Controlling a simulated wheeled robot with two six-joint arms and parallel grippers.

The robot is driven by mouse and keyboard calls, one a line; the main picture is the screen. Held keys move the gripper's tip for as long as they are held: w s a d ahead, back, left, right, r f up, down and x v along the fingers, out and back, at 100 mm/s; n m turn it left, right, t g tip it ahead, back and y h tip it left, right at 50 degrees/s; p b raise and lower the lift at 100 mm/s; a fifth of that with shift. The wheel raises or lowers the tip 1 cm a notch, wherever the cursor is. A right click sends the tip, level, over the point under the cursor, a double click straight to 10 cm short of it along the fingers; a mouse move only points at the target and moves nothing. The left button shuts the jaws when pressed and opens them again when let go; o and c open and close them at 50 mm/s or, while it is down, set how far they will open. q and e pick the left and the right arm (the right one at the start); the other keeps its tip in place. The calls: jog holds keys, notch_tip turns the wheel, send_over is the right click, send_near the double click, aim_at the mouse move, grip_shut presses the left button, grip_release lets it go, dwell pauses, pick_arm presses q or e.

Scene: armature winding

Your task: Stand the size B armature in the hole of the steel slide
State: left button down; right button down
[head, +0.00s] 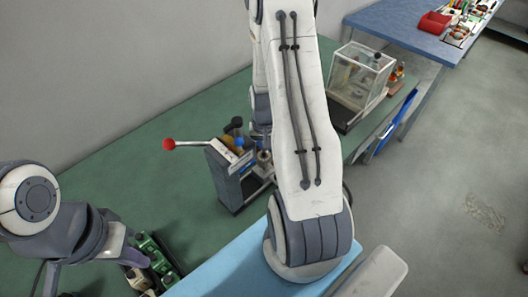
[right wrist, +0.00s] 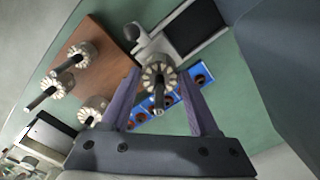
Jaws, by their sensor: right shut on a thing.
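In the right wrist view my right gripper (right wrist: 160,92) is shut on an armature (right wrist: 158,75) with a pale toothed body. Its shaft points toward the camera. I cannot tell its size mark. Three similar armatures lie or stand to the left, one of them at the upper left (right wrist: 82,55). The steel slide cannot be picked out surely; a grey machine (head: 238,175) with a red-knobbed lever stands on the green bench.
A blue tray (right wrist: 188,97) with copper-coloured parts lies beyond the held armature. A clear box (head: 357,75) stands at the back right. Green holders (head: 155,258) lie near my left gripper. The left bench area (head: 110,165) is clear.

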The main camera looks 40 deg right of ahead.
jog(key=shift+f+b, duration=0.6)
jog(key=shift+f, duration=0.25)
jog(key=shift+c, duration=0.3)
grip_release()
jog(key=shift+r, duration=0.1)
jog(key=shift+r+p, duration=2)
jog(key=shift+r, duration=0.2)
